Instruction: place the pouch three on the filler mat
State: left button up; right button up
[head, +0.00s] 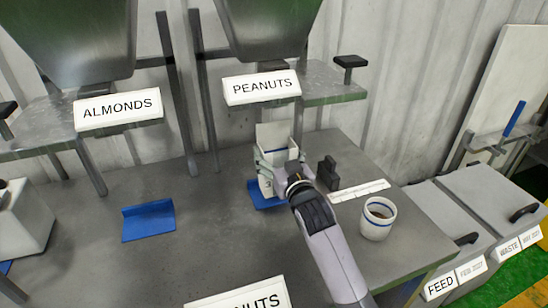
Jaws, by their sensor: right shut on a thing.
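Pouch three (266,187), a white open-topped pouch marked "3", is upright below the PEANUTS hopper. My right gripper (279,164) is shut on it, with fingers at its sides. The blue filler mat (262,203) shows below and beside the pouch, partly hidden by it and my arm. I cannot tell whether the pouch's base touches the mat. Another blue mat (148,221) lies empty to the left, in front of the ALMONDS hopper. My left gripper is not in view.
A black block (328,174), a white strip (358,191) and a white cup with blue bands (377,219) are right of the pouch. Hopper stands with ALMONDS (118,108) and PEANUTS (261,87) signs rise behind. FEED and WASTE bins stand at the right. The table between the mats is clear.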

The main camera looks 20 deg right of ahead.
jog(key=shift+w, duration=1.25)
jog(key=shift+w+f, duration=0.15)
jog(key=shift+f, duration=0.05)
notch_tip(320, 180, down, 3)
jog(key=shift+r, duration=0.1)
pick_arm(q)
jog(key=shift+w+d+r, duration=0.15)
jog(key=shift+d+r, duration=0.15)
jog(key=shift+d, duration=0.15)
pick_arm(e)
jog(key=shift+f, duration=0.2)
jog(key=shift+f, duration=0.15)
jog(key=o, duration=1.5)
jog(key=shift+c, duration=0.2)
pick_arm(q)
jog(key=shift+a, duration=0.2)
